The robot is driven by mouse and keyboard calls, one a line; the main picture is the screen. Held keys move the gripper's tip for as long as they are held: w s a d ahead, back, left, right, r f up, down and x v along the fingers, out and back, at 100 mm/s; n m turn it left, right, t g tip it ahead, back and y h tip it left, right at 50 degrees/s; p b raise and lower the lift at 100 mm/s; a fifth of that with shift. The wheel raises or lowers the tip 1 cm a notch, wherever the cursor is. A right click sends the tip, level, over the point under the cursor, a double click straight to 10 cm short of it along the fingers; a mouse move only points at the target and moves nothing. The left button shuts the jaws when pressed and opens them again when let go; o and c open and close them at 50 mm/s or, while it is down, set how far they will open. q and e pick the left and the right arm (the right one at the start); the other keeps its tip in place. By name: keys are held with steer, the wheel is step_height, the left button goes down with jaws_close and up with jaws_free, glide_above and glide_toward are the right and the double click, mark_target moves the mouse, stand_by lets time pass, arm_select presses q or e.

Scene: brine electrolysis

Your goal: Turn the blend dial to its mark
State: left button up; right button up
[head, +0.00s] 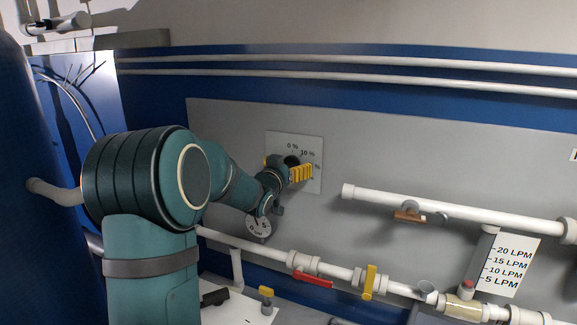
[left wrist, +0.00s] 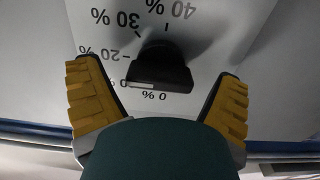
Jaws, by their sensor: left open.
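The blend dial is a black knob (left wrist: 160,68) on a white plate (left wrist: 225,15) with percent marks. In the left wrist view the plate is upside down, with 0 %, 20 %, 30 % and 40 % readable. The knob's wide end lies near the 0 % label. My left gripper (head: 288,168) is at the dial in the head view and hides part of the plate (head: 282,139). Its yellow fingers are open, one on each side of the knob, with gaps in the left wrist view. Which mark is the target cannot be told. My right gripper is out of view.
The plate sits on a grey wall panel (head: 230,115). White pipes with a red valve handle (head: 313,277) and a yellow one (head: 370,282) run below and right. A flow scale card (head: 511,265) hangs at right.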

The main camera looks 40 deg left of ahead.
arm_select(q)
steer(key=c, duration=1.2)
